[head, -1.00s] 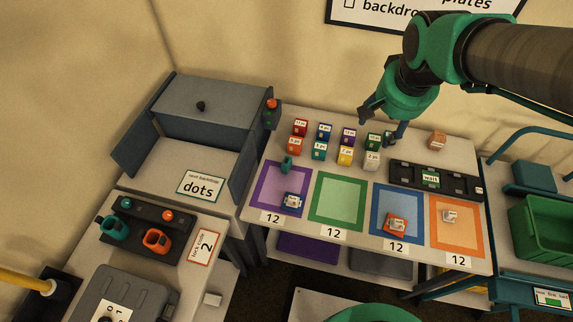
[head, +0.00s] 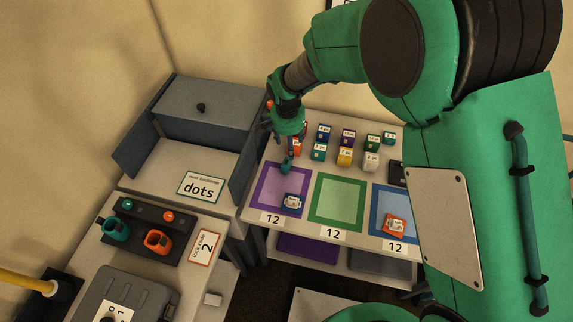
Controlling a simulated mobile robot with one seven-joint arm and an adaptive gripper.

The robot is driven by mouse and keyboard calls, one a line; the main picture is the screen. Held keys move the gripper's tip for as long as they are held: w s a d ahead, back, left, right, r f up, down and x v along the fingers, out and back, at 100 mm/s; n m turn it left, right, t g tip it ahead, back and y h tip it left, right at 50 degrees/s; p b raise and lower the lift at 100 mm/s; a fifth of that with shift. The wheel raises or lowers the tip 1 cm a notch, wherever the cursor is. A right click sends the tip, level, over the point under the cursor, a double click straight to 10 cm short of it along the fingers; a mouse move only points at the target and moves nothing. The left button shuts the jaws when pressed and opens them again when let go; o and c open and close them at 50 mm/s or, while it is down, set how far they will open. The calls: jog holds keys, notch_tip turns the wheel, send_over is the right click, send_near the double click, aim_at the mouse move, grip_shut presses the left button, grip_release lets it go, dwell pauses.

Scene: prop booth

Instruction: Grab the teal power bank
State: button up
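A small teal item (head: 286,167) stands at the back edge of the purple-bordered mat (head: 262,196) on the table; it fits the teal power bank, though it is too small to read in detail. My gripper (head: 287,146) points down just above and behind it, fingers spread and nothing visible between them. I cannot tell whether the fingertips touch the item. A teal labelled block (head: 319,153) stands in the rows to the right, and another teal block (head: 389,138) is at the back right.
Several coloured blocks, including a yellow one (head: 345,156), stand close right of my gripper. The green-bordered mat (head: 318,204) is empty. A grey booth (head: 205,115) stands left. My arm hides the table's right side.

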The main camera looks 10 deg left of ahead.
aim_at(288, 163)
jog(key=shift+s+a+f, duration=0.1)
jog(key=shift+a+f, duration=0.5)
jog(key=shift+f, duration=0.25)
jog(key=shift+f, duration=0.1)
jog(key=shift+w+d+f+b, duration=0.1)
jog(key=shift+w+f+b, duration=0.1)
jog(key=shift+f, duration=1.2)
jog(key=shift+w+f+b, duration=0.15)
jog(key=shift+f, duration=1.2)
jog(key=shift+w+d+f+b, duration=0.1)
jog(key=shift+w+f+b, duration=0.1)
jog(key=shift+f, duration=1.2)
jog(key=shift+f, duration=0.1)
jog(key=shift+w+f+b, duration=0.15)
jog(key=shift+f+b, duration=0.05)
jog(key=shift+f, duration=1.05)
jog(key=shift+w+f+b, duration=0.1)
jog(key=shift+f+b, duration=0.05)
jog(key=shift+f, duration=1.1)
jog(key=shift+c, duration=0.5)
jog(key=c, duration=1.3)
